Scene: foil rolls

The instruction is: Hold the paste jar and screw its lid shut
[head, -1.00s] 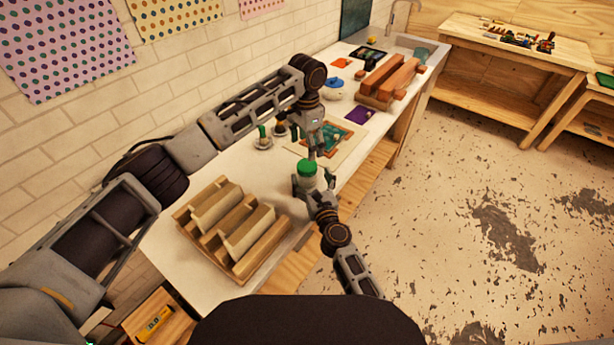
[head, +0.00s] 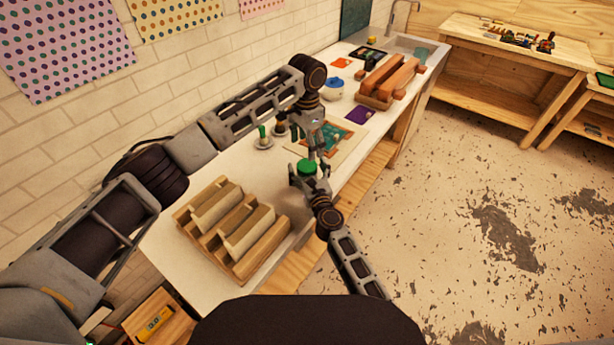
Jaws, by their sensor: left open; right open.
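The paste jar's green lid (head: 307,167) shows on the white counter, near its front edge. The jar body below it is mostly hidden by my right gripper. My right gripper (head: 309,177) comes in from the front right, with its open fingers on either side of the jar just under the lid. Contact cannot be told. My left gripper (head: 317,152) is open and points down just above and slightly right of the lid, apart from it. Whether the lid sits fully down on the jar cannot be seen.
A wooden slotted rack (head: 272,253) stands left of the jar. Small green-topped pieces (head: 263,139) and a framed green board (head: 340,135) lie behind it. A purple card (head: 360,114), a blue-lidded pot (head: 332,88) and a reddish wooden rack (head: 392,75) are farther back.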

